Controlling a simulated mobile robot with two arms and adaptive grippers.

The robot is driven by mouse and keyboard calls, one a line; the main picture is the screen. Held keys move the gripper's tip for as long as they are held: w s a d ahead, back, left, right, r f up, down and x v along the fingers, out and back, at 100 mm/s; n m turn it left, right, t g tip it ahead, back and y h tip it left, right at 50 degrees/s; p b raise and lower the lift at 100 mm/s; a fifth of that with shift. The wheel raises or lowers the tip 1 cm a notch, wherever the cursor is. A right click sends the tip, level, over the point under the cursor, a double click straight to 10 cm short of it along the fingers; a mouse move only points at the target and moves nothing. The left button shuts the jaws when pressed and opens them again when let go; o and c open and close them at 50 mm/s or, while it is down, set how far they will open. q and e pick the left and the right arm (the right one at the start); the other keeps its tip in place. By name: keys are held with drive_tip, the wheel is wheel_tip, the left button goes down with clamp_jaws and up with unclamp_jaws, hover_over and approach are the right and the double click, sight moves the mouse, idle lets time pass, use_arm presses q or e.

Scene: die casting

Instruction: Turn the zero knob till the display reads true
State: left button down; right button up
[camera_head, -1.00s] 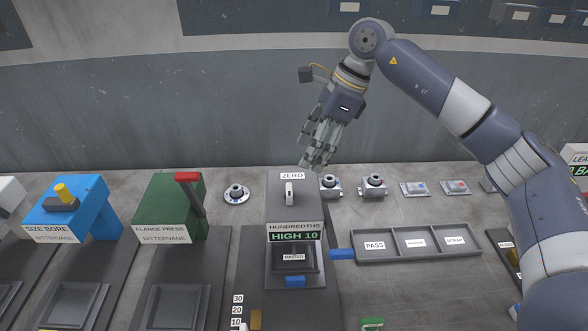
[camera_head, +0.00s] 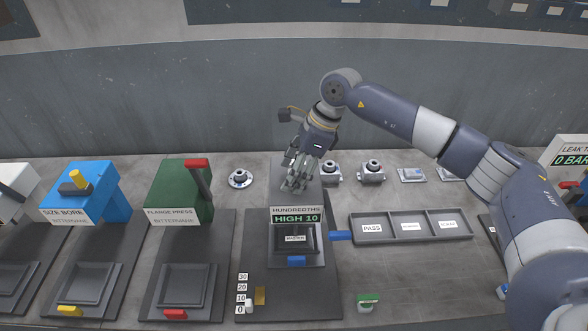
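The grey gauge box (camera_head: 297,257) stands in the middle of the table. Its display (camera_head: 296,218) reads HIGH 10 under the label HUNDREDTHS. A part labelled MASTER (camera_head: 295,238) sits in the recess below the display. My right gripper (camera_head: 296,184) is over the top of the gauge, where the zero knob is. Its fingers point down and hide the knob and the ZERO label. I cannot tell whether the fingers touch the knob or how far they are closed. My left gripper is not in view.
A sorting tray (camera_head: 410,239) with a PASS section lies right of the gauge. The green flange press (camera_head: 178,188) and blue size bore (camera_head: 78,192) stand left. Flanged metal parts (camera_head: 371,172) lie behind the tray. A number scale (camera_head: 241,298) stands at the gauge's front left.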

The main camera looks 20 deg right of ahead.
drive_tip(key=shift+c, duration=1.1)
drive_tip(key=c, duration=0.8)
drive_tip(key=shift+m+b, duration=0.3)
drive_tip(key=shift+b, duration=0.1)
drive_tip(key=shift+c, duration=0.2)
drive_tip(key=shift+f+m+t+b, duration=0.15)
drive_tip(key=shift+m+t+b, duration=0.3)
drive_tip(key=shift+b, duration=0.2)
drive_tip(key=m+b, duration=0.2)
drive_tip(key=m+t+h+b, duration=0.1)
drive_tip(key=m+b, duration=0.1)
drive_tip(key=m+t+b, duration=0.1)
drive_tip(key=m+b, duration=0.2)
drive_tip(key=shift+a+h, duration=0.35)
drive_tip(key=shift+h, duration=0.05)
use_arm(q)
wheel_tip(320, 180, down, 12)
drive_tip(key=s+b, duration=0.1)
drive_tip(key=b, duration=0.2)
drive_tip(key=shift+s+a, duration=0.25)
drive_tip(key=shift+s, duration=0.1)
use_arm(e)
drive_tip(key=shift+r+m+h, duration=0.25)
drive_tip(key=shift+m+h, duration=0.35)
drive_tip(key=shift+m, duration=1.05)
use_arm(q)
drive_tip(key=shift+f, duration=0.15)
use_arm(e)
drive_tip(key=shift+r, duration=0.1)
